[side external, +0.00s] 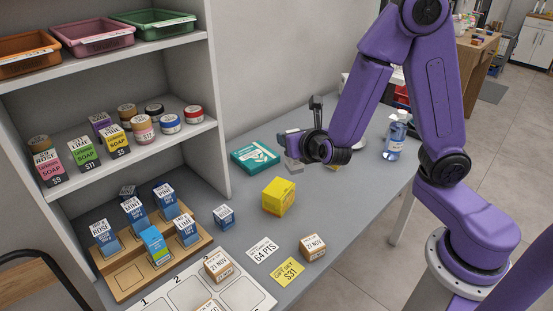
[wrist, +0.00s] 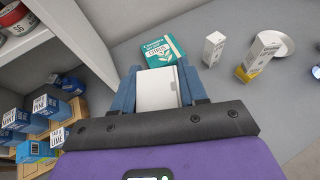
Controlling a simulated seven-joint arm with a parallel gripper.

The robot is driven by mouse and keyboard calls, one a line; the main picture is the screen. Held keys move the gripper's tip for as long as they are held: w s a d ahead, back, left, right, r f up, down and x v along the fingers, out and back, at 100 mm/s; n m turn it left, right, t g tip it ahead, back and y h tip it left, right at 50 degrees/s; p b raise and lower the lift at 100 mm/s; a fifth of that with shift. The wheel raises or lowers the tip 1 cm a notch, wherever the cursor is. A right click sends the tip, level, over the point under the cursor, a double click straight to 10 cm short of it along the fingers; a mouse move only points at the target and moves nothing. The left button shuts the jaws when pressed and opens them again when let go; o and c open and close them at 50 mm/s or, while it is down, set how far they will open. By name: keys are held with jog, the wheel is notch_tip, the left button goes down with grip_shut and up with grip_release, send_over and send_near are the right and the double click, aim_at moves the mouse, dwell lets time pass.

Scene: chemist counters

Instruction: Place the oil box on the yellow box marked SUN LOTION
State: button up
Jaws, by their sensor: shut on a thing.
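My gripper (wrist: 158,90) is shut on a pale grey-white box (wrist: 157,87), held between its blue fingers in the wrist view; no label is readable on it, so I cannot tell if it is the oil box. In the side view my gripper (side external: 297,143) is over the counter, behind and slightly right of a yellow box (side external: 279,197). The yellow box stands on the counter; its marking is too small to read. I do not see this box in the wrist view.
A teal box (side external: 255,157) lies on the counter near the shelf unit. A wooden rack (side external: 128,275) holds several blue boxes, with a loose blue box (side external: 224,216) beside it. Labels and small brown boxes lie in front. Two white boxes stand to the right in the wrist view.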

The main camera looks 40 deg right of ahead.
jog(key=shift+w+a+f, duration=0.1)
jog(key=shift+w+f, duration=0.8)
jog(key=shift+f, duration=0.6)
jog(key=shift+w+f, duration=0.85)
jog(key=shift+f, duration=0.7)
jog(key=shift+w+a+f, duration=0.1)
jog(key=shift+w+f, duration=0.8)
jog(key=shift+f, duration=0.6)
jog(key=shift+f, duration=0.1)
jog(key=o, duration=1.1)
jog(key=shift+c, duration=0.2)
jog(key=shift+s+r, duration=0.2)
jog(key=v, duration=1.1)
jog(key=shift+s+a, duration=0.15)
jog(key=shift+s, duration=0.05)
jog(key=shift+r, duration=0.1)
